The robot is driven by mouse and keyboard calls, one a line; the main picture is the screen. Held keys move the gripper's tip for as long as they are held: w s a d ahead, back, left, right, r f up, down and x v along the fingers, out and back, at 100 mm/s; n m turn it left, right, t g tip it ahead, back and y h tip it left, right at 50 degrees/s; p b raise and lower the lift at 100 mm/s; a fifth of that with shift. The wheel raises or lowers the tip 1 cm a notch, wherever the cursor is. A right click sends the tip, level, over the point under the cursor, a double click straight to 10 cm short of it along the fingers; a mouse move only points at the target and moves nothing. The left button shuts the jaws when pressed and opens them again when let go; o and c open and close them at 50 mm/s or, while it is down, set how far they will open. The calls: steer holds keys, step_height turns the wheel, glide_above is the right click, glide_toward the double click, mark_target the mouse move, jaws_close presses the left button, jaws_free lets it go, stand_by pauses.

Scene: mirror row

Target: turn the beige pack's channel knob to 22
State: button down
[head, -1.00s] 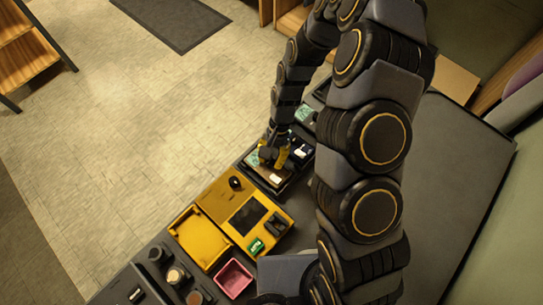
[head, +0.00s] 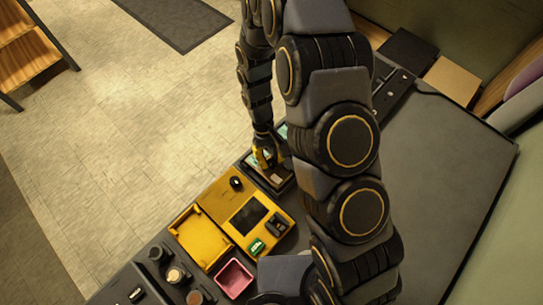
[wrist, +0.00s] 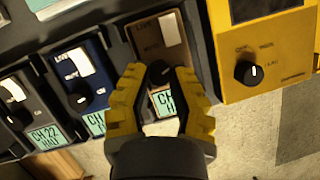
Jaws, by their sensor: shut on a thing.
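The beige pack (wrist: 147,42), brownish in this light, has a white switch, a dark channel knob (wrist: 160,70) and a pale green display (wrist: 163,103). My gripper (wrist: 160,76) is shut on that knob, with a yellow finger on each side. The fingers partly cover the display; "CH" and "HA" show, but its number is hidden. The knob's pointer cannot be made out.
A blue pack (wrist: 92,60) and a dark pack (wrist: 38,100) reading CH 22 HALF stand left of it. A yellow unit (wrist: 265,45) with its own black knob (wrist: 249,72) is close on the right. A pink tray (head: 234,279) lies nearer the camera.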

steer(key=n+h, duration=0.1)
steer(key=n, duration=0.2)
steer(key=n+t+h, duration=0.1)
steer(key=n, duration=0.2)
steer(key=shift+s+a, duration=0.1)
steer(key=shift+s, duration=0.05)
steer(key=n+t, duration=0.1)
steer(key=n, duration=0.2)
steer(key=n+t+h, duration=0.1)
steer(key=n, duration=0.2)
steer(key=shift+s+f, duration=0.1)
stand_by(0.4)
steer(key=c, duration=0.8)
jaws_free()
steer(key=shift+a, duration=0.1)
steer(key=v, duration=1.2)
steer(key=shift+s, duration=0.15)
